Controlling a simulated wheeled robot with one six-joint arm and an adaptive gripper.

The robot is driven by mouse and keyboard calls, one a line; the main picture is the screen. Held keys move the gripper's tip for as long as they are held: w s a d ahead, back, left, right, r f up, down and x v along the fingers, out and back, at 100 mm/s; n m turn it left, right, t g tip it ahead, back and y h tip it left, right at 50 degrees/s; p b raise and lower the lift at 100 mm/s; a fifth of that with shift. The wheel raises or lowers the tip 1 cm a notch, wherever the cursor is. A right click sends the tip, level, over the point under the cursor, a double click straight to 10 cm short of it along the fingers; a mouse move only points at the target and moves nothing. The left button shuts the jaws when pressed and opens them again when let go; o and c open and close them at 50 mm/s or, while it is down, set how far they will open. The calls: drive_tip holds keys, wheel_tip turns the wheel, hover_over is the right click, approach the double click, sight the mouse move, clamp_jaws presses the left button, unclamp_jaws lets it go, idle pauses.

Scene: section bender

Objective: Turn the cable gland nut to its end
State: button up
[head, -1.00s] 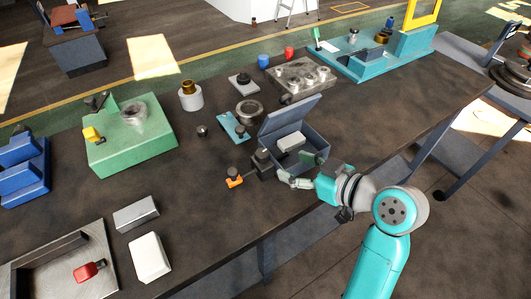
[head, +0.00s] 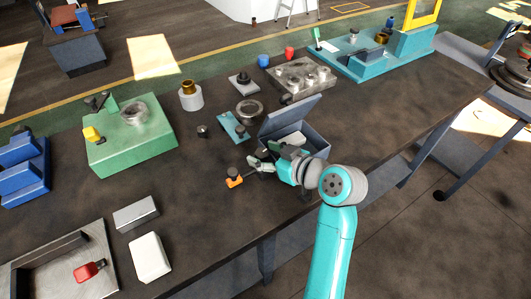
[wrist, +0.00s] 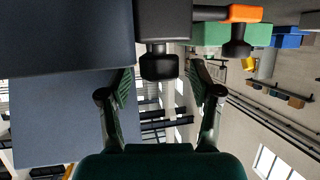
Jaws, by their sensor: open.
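In the wrist view a black ribbed nut (wrist: 159,64), which looks like the cable gland nut, sticks out from a dark grey block (wrist: 163,20). My gripper (wrist: 160,84) is open, with one finger on each side of the nut and a visible gap on both sides. The nut lies just ahead of and between the fingertips. In the head view my gripper (head: 257,166) is at the front left of the open grey box (head: 317,143). It hides the nut and most of the block there.
A small orange piece with a black knob (head: 234,181) stands just left of my gripper. The open box lid (head: 288,116) rises behind it. A light blue plate (head: 232,127) and a metal ring (head: 249,111) lie farther back. The bench front left of my gripper is mostly clear.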

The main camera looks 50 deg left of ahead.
drive_tip(key=shift+c, duration=0.2)
drive_tip(key=c, duration=1.1)
drive_tip(key=shift+m+t, duration=0.3)
drive_tip(key=m+t, duration=0.2)
drive_tip(key=t, duration=0.1)
drive_tip(key=shift+s+m, duration=0.25)
drive_tip(key=shift+m, duration=0.05)
drive_tip(key=shift+s+m+t+h, duration=0.1)
drive_tip(key=shift+m+t+h, duration=0.4)
drive_tip(key=shift+m+t, duration=1.25)
drive_tip(key=shift+t, duration=0.25)
